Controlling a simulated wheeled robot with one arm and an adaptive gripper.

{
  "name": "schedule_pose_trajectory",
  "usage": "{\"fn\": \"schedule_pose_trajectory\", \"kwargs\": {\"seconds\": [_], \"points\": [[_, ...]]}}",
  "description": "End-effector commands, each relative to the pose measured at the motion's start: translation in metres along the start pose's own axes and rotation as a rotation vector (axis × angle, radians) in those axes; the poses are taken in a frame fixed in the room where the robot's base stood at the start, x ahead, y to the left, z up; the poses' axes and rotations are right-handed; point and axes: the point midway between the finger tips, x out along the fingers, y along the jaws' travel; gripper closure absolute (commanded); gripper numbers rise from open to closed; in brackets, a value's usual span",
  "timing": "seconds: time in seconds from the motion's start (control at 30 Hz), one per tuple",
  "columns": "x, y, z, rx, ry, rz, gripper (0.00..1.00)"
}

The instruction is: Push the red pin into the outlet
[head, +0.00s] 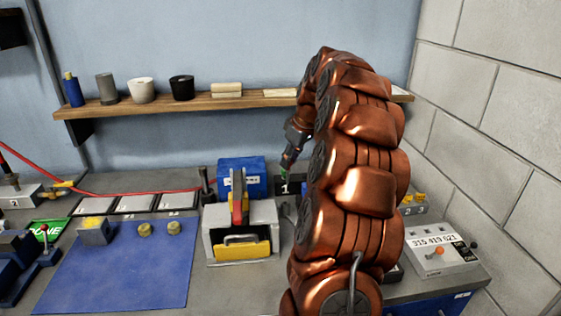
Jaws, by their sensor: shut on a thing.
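My gripper (288,160) points down at the back of the bench, just above a dark block marked 1 (286,187). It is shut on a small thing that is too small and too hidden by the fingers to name. A small green spot shows just below the fingertips, at the top of the block. I cannot make out the red pin for certain. I cannot tell which opening is the outlet, and my arm hides the bench to the right of the block.
A grey machine with a blue box (242,178) and yellow front stands close left of the gripper. A red cable (130,193) crosses the bench at left. A blue mat (120,265) lies in front. A wooden shelf (215,101) and a block wall (485,150) bound the space.

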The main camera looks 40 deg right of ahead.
Motion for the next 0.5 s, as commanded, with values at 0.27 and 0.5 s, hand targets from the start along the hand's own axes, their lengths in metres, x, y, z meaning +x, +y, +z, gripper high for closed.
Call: {"fn": "schedule_pose_trajectory", "kwargs": {"seconds": [0.27, 0.5], "points": [[0.011, -0.007, -0.003, -0.015, -0.002, -0.008, 1.00], [0.027, -0.007, 0.003, -0.015, 0.000, -0.005, 1.00]]}}
